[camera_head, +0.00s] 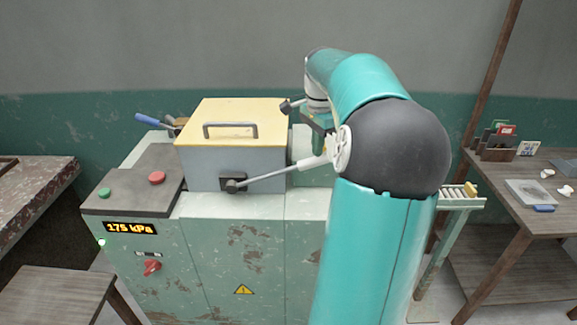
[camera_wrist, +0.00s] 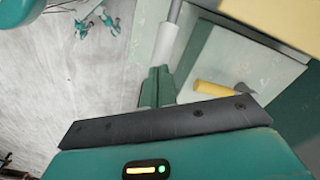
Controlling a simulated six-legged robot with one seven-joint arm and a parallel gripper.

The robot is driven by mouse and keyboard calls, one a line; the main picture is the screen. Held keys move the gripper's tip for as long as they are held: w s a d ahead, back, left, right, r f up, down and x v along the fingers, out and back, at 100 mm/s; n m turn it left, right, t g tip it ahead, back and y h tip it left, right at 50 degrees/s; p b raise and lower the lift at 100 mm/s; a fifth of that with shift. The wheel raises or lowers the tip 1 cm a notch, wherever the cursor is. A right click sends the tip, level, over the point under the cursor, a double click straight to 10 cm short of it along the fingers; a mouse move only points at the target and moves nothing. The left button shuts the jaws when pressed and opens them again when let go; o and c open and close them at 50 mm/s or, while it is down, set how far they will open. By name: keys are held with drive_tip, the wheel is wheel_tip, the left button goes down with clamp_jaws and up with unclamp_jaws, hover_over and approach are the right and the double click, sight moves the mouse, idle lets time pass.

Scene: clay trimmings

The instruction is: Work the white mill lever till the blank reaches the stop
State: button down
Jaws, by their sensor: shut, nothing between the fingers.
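The mill lever is a grey rod on the front of the grey box, and its white grip (camera_head: 312,162) points right and slightly up. In the wrist view the white grip (camera_wrist: 165,43) ends just beyond the tips of my gripper (camera_wrist: 158,70). The two green fingers are together, with nothing between them. I cannot tell whether they touch the grip. In the head view my fingers are mostly hidden by the arm. A yellow cylinder, perhaps the blank (camera_wrist: 212,89), lies on the pale green surface right of my fingers. I cannot make out the stop.
The mill's box has a yellow lid (camera_head: 225,108) with a handle. A display (camera_head: 130,228) reads 175 kPa, near green and red buttons and a red knob (camera_head: 152,267). A rack (camera_head: 460,203) and a wooden table (camera_head: 530,220) stand at right. A stool (camera_head: 55,290) is at front left.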

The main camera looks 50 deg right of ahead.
drive_tip(key=shift+f, duration=6.4)
drive_tip(key=shift+r, duration=0.15)
wheel_tip(320, 180, up, 16)
drive_tip(key=shift+r, duration=0.2)
drive_tip(key=shift+a, duration=0.1)
idle(0.4)
